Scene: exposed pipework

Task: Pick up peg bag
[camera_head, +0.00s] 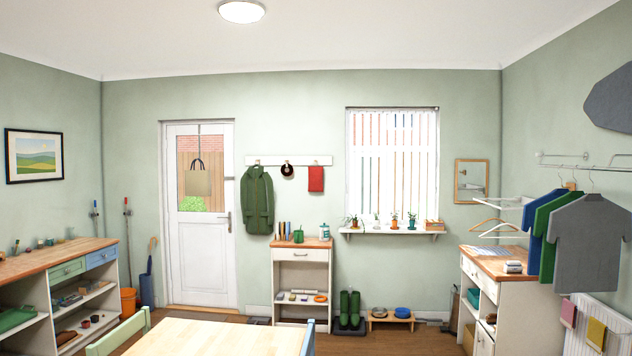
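A tan bag (198,182) with dark looped handles hangs against the glass of the white door, left of centre. I cannot tell for sure whether it is the peg bag; no pegs show. A small red cloth item (316,179) hangs from the hook rail right of the door, and its kind is unclear too. Neither of my grippers is in view.
A wooden table (210,338) with chairs stands in front at the bottom. A workbench (50,262) runs along the left wall. A narrow cabinet (301,280) stands by the far wall. Shirts (586,240) hang above a right-hand cabinet (512,295).

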